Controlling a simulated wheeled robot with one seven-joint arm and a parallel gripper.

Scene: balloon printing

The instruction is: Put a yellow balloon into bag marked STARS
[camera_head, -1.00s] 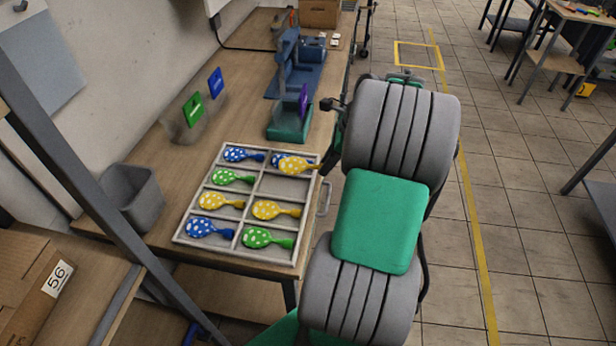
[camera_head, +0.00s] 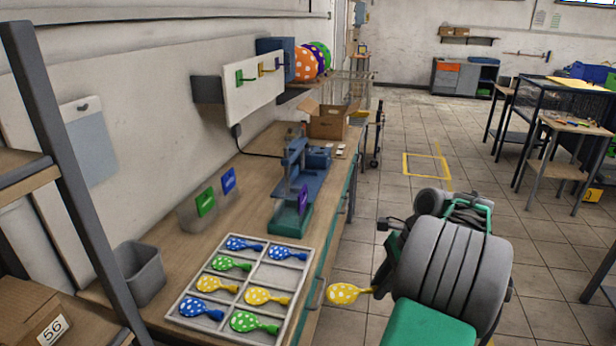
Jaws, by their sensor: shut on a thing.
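A yellow balloon (camera_head: 343,293) with pale spots is held by its neck, to the right of the table edge and in front of the drawer handle. My gripper (camera_head: 375,290) is shut on that neck; its jaws are small and partly hidden by my arm. Two clear bags stand on the table by the wall, one with a green label (camera_head: 205,202) and one with a blue label (camera_head: 229,180). The marks on the labels are too small to read, so I cannot tell which bag says STARS.
A divided tray (camera_head: 172,303) holds several blue, green and yellow balloons. A grey bin (camera_head: 140,272) is at the left. Bare table lies between tray and bags.

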